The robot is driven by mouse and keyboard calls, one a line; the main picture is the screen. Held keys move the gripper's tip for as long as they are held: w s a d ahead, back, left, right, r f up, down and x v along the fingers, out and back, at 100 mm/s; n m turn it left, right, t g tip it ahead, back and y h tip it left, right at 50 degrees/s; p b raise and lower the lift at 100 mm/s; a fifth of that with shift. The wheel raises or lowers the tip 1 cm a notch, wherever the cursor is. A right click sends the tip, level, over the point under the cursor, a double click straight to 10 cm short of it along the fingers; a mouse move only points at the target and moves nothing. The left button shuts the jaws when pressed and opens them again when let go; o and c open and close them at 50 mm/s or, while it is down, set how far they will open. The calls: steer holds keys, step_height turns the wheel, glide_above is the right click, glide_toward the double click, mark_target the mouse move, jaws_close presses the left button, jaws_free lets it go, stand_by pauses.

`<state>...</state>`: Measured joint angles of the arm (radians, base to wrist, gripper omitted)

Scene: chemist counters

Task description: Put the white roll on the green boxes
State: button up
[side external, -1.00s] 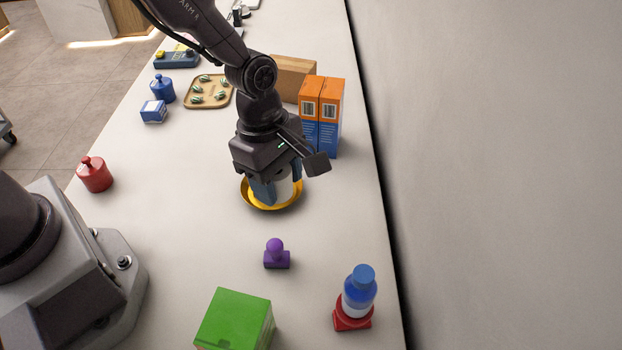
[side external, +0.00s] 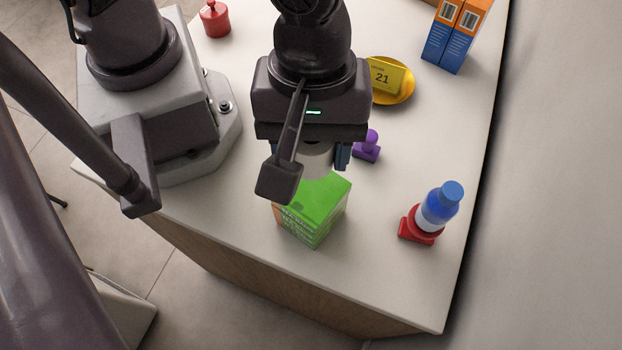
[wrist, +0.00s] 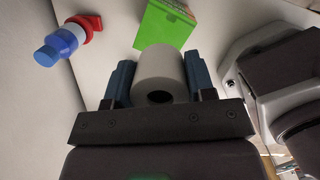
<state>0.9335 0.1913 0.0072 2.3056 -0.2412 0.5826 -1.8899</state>
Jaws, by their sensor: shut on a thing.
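The white roll (wrist: 159,72) is between the two blue fingers of my gripper (wrist: 160,82) in the wrist view, and the fingers are shut on it. In the side view my gripper (side external: 320,160) hides most of the white roll (side external: 316,162). The green boxes (side external: 325,203) stand near the counter's front edge, just below my gripper in the picture. In the wrist view the green boxes (wrist: 163,27) show beyond the roll. I cannot tell whether the roll touches their top.
A yellow dish (side external: 404,95) holds a yellow card marked 21 (side external: 385,76). A purple stamp (side external: 367,146) stands right of my gripper. Orange and blue boxes (side external: 456,36) stand at the back, with a red jar (side external: 214,19) back left.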

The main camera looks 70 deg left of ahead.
mark_target(311, 195)
step_height(311, 195, down, 8)
steer(key=shift+a+r, duration=0.1)
stand_by(0.4)
steer(key=o, duration=0.9)
